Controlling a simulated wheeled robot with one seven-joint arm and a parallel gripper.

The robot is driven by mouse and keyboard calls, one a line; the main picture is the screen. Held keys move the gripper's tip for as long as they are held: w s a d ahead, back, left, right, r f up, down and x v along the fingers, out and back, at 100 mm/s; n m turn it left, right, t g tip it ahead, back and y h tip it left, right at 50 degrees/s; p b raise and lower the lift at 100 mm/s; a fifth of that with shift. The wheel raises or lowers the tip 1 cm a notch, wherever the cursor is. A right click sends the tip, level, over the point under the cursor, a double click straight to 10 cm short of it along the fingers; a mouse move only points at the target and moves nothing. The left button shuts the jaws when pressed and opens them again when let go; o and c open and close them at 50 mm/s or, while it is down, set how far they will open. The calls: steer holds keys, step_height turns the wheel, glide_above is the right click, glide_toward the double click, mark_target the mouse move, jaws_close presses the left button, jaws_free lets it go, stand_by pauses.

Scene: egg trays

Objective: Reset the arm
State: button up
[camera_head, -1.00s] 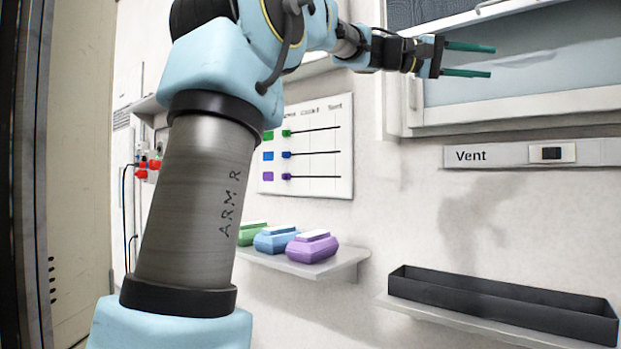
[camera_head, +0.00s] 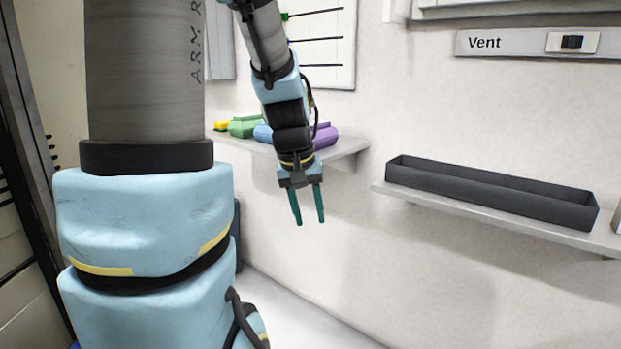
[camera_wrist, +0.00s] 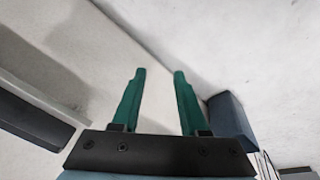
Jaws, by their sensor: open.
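My gripper (camera_head: 309,221) points down in the head view, with its two green fingers apart and nothing between them. It hangs in front of the wall, just below the level of the shelf with the coloured egg trays. In the wrist view, my gripper (camera_wrist: 158,75) also shows open and empty, with bare pale surfaces beyond the fingertips. On the shelf (camera_head: 345,148) sit a green tray (camera_head: 244,127), a blue tray (camera_head: 262,133) and a purple tray (camera_head: 325,136). My wrist partly hides the blue and purple ones.
A long black open bin (camera_head: 490,191) stands on a shelf at the right. Above it is a Vent switch panel (camera_head: 530,43). A chart panel (camera_head: 325,45) hangs behind my arm. A yellow item (camera_head: 221,126) lies at the shelf's left end. The space below the shelves looks clear.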

steer(key=s+a+f+m+y, duration=0.1)
steer(key=s+a+f+y, duration=0.1)
steer(key=s+a+f, duration=0.5)
steer(key=w+p+v, duration=0.1)
steer(key=p+v, duration=0.7)
steer(key=w+p+v, duration=0.2)
steer(key=p+v, duration=0.6)
steer(key=v, duration=0.1)
steer(key=shift+d+r+g, duration=0.2)
steer(key=shift+r+g, duration=0.2)
steer(key=shift+r, duration=0.05)
stand_by(0.5)
